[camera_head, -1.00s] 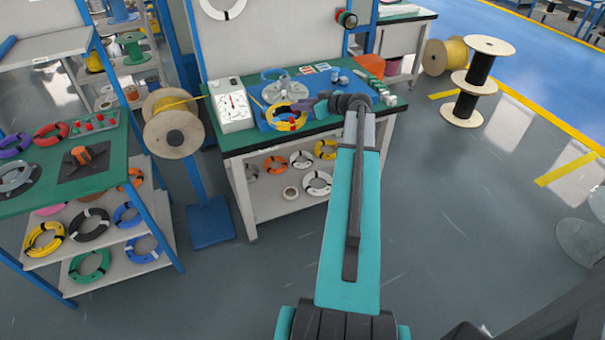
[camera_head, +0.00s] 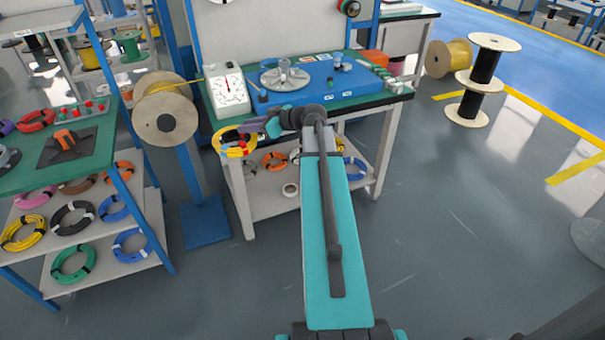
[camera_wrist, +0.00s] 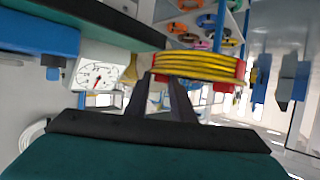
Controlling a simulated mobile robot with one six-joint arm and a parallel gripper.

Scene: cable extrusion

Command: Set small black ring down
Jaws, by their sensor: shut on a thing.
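My gripper (camera_wrist: 165,88) is shut on a yellow cable ring (camera_wrist: 198,66) with red bands in the wrist view. In the head view my gripper (camera_head: 256,132) holds this yellow ring (camera_head: 233,150) just off the bench's front left corner, in the air. A black ring (camera_head: 73,218) lies on the middle shelf of the left rack, far from my gripper. I see no black ring in my gripper.
A spool on a blue stand (camera_head: 166,120) is left of the bench.

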